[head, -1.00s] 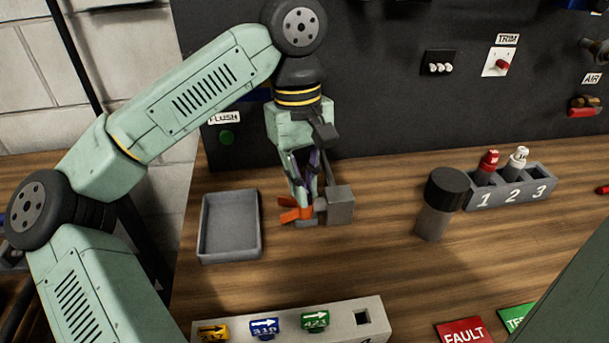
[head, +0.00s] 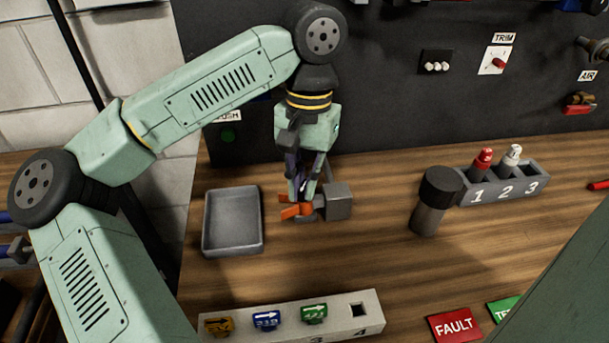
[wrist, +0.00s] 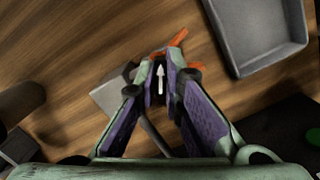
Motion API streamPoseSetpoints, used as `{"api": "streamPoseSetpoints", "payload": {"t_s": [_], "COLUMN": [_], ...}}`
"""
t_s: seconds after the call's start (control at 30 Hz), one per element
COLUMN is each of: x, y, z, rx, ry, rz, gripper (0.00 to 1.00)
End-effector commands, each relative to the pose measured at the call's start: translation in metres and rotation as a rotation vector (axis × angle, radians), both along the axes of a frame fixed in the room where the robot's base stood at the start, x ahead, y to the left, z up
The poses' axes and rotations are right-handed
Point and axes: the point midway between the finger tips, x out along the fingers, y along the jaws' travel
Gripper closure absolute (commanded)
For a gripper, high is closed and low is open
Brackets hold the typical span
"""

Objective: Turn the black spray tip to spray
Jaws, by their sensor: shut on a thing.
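The black spray tip (wrist: 155,92) carries a white arrow and sits between my gripper's fingertips. In the wrist view, its arrow points up the picture, toward the orange forked part (wrist: 178,38). My gripper (head: 306,190) points down and is shut on the tip. In the wrist view, the purple-lined fingers of my gripper (wrist: 159,82) stand on both sides of it. The orange forked part (head: 294,210) and a grey block (head: 338,202) are around the tip, low over the bench. My fingers hide most of the tip in the head view, and its seat cannot be made out.
An empty grey tray (head: 232,247) lies left of my gripper. A holder (head: 343,303) with yellow, blue and green arrow-marked tips stands in front, one slot empty. A dark-capped cylinder (head: 432,205) and a numbered rack (head: 497,190) stand to the right. Bare bench lies between.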

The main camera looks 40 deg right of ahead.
Motion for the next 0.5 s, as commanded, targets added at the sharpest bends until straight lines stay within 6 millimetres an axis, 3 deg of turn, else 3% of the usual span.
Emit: {"api": "streamPoseSetpoints", "payload": {"t_s": [0.2,0.5], "x": [0.0,0.0004], "y": [0.0027,0.0025], "z": [-0.0006,-0.0012], "rx": [0.011,0.009], "ry": [0.001,0.001], "rz": [-0.274,-0.309], "gripper": [1.0,1.0]}}
